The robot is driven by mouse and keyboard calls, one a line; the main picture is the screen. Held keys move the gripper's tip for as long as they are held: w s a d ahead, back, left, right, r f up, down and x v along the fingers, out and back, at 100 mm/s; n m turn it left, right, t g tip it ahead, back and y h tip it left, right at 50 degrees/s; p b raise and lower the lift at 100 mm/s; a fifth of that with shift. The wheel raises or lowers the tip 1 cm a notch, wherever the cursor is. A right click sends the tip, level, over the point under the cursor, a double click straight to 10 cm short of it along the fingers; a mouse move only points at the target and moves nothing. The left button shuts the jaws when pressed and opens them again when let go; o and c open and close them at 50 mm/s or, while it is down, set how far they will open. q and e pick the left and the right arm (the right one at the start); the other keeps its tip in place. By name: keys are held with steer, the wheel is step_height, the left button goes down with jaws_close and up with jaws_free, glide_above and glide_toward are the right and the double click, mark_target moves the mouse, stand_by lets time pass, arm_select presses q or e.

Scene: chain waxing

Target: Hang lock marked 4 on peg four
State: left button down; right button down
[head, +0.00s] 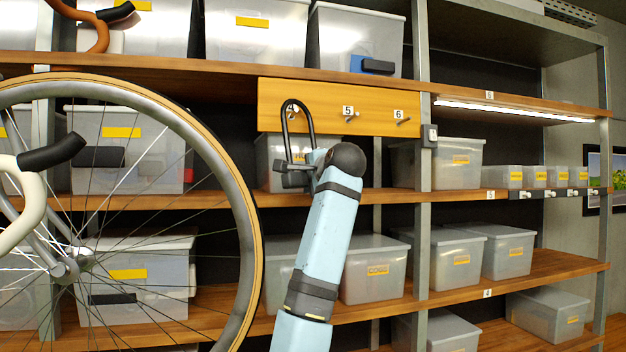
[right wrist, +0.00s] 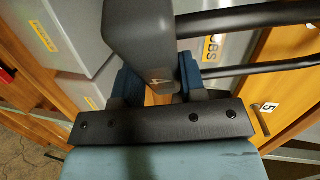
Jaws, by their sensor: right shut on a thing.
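The U-lock has a dark grey body and a black shackle (head: 309,118). In the head view it is upright, with the shackle's curve at the top in front of the peg board (head: 374,96). My right gripper (head: 303,168) is shut on the lock body, which also shows in the right wrist view (right wrist: 140,32). I cannot tell whether shackle and peg touch. My left gripper is not in view.
Plates 5 (head: 348,111) and 6 (head: 398,114) have bare pegs to the right. A bicycle wheel (head: 250,215) stands close on the left. Clear bins (head: 375,270) fill the shelves behind my arm. The shelf edge (head: 220,68) runs just above the board.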

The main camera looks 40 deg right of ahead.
steer(key=shift+w+d+f, duration=0.3)
steer(key=shift+w+f, duration=0.1)
steer(key=shift+w, duration=0.2)
steer(key=shift+f, duration=0.2)
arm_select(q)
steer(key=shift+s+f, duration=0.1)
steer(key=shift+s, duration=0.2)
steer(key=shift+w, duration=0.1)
